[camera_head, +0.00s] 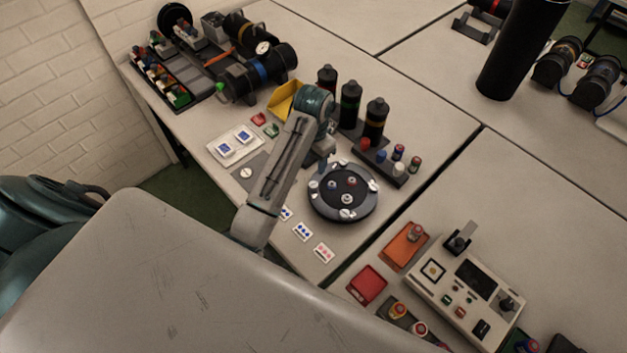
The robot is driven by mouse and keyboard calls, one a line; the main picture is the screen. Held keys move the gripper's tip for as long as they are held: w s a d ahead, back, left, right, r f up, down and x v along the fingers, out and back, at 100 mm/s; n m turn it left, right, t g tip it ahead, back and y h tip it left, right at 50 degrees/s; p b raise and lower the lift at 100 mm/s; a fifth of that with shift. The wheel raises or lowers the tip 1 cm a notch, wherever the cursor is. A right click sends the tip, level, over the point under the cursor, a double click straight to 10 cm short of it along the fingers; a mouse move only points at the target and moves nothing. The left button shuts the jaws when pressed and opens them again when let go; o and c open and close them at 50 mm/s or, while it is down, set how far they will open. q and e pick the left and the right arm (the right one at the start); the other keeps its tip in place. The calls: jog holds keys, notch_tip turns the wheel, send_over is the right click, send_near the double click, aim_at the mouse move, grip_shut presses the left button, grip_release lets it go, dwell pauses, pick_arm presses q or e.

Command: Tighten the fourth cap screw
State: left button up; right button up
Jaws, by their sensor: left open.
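A round dark cap (339,214) with a lighter rim lies on the table near the middle of the view. Several small pale screws or clamps sit around its edge, one at the right (373,185) and one at the front (346,212). Small reddish and bluish parts show on its face. My left arm reaches up and bends down towards the cap. My left gripper (325,166) is open at the cap's far left edge. It is small here, and I cannot tell whether it touches a screw. My right gripper is out of view.
Three dark bottles (351,105) stand behind the cap, with a rack of small coloured-top vials (386,168) at right. Cards (302,232) lie in front. A control panel (470,290) and red tray (367,285) are at lower right. Dark cylinders (265,68) lie at back left.

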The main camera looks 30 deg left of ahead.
aim_at(313, 184)
pick_arm(q)
notch_tip(313, 184, down, 3)
jog(key=shift+s+r+b, duration=0.1)
jog(key=shift+s+b, duration=0.05)
jog(key=shift+b, duration=0.6)
notch_tip(313, 184, down, 6)
jog(key=p, duration=0.2)
jog(key=shift+f+p, duration=0.25)
jog(key=shift+p, duration=0.1)
jog(key=shift+f, duration=0.7)
jog(key=c, duration=1)
